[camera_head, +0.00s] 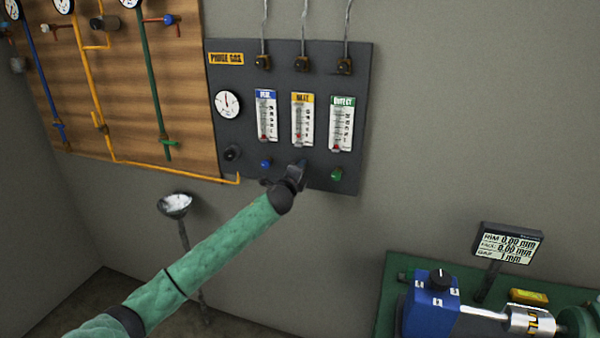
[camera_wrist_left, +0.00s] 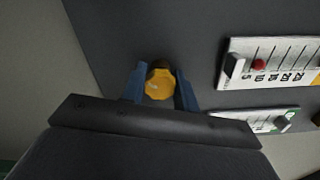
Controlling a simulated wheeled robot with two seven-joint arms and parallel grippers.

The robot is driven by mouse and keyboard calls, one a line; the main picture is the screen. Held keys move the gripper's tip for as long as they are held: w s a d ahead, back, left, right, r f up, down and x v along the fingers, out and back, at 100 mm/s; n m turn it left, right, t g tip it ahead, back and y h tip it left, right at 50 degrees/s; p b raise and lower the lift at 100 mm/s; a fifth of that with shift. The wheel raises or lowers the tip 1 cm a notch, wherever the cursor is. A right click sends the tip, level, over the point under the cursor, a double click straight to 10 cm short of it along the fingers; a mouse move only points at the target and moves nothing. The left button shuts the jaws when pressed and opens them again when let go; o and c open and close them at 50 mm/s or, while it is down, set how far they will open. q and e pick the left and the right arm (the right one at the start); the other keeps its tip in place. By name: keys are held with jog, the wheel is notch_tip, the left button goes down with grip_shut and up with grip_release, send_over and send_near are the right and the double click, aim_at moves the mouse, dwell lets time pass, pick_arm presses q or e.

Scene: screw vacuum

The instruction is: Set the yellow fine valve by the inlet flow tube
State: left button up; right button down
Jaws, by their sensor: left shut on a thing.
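The yellow fine valve (camera_wrist_left: 159,84) is a small round knob on the dark panel in the left wrist view. My left gripper (camera_wrist_left: 160,88) has its two blue fingers on either side of the knob and is shut on it. In the head view my left gripper (camera_head: 295,172) is at the panel's lower edge and hides the yellow knob. The inlet flow tube (camera_head: 303,120), with a yellow label, is just above it. Its red float sits low in the tube. My right gripper is not in view.
The purge gas panel (camera_head: 360,75) also bears a blue-labelled tube (camera_head: 266,115) with a blue knob (camera_head: 265,164) and a green-labelled tube (camera_head: 341,123) with a green knob (camera_head: 337,174). A gauge (camera_head: 227,104) is at left. A green bench (camera_head: 390,275) with a display (camera_head: 507,243) stands lower right.

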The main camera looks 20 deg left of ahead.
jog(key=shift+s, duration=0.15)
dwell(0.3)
pick_arm(q)
jog(key=o, duration=1)
jog(key=shift+a, duration=0.1)
jog(key=s+b, duration=0.3)
jog(key=s, duration=0.4)
jog(key=shift+s+a, duration=0.15)
jog(key=shift+s, duration=0.25)
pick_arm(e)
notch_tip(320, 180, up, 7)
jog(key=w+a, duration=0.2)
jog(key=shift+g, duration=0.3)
pick_arm(q)
jog(key=shift+n, duration=0.3)
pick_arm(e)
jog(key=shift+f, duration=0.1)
